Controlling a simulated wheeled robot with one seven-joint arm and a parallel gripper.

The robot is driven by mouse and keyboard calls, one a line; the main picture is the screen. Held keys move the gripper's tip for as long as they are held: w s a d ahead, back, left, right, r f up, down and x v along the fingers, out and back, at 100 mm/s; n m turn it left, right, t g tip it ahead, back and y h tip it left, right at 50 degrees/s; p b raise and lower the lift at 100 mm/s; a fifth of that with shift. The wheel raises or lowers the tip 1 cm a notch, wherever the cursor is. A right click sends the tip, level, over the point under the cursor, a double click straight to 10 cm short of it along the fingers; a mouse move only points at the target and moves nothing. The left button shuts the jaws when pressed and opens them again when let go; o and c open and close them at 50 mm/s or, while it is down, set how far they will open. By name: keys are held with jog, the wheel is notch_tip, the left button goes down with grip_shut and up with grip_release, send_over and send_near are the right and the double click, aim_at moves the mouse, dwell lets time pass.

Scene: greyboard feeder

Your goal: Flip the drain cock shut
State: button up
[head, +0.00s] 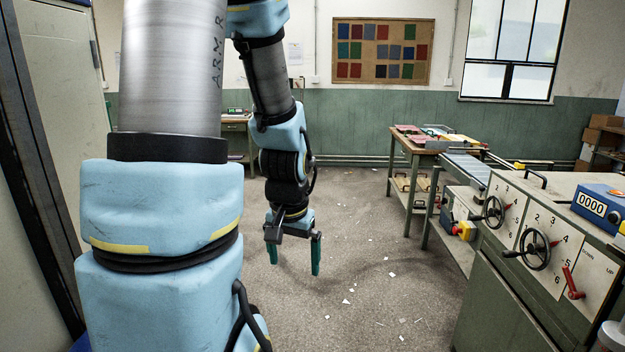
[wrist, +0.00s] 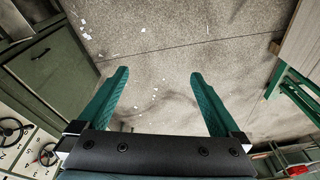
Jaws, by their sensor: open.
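My gripper (head: 294,262) hangs open and empty in mid-air over the floor, left of the machine. In the wrist view its two green fingers (wrist: 159,75) are spread apart with only floor between them. I cannot make out a drain cock for certain in either view. A red lever (head: 572,283) sits on the front panel of the grey-green machine (head: 500,305) at the right, well away from my gripper. A pale round part (head: 611,335) with some red by it is cut off at the lower right corner; I cannot tell what it is.
Two handwheels (head: 534,249) and a blue counter box (head: 600,207) are on the machine. A wooden bench (head: 408,150) stands behind it. Cartons (head: 597,140) are stacked at the back right. The floor (head: 375,270) between is open, with paper scraps. A cabinet edge is at left.

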jog(key=s+a+r+n, duration=0.2)
jog(key=s+a, duration=0.1)
jog(key=shift+s+r+n+g, duration=0.25)
jog(key=shift+r+n+g, duration=0.05)
jog(key=shift+n, duration=0.1)
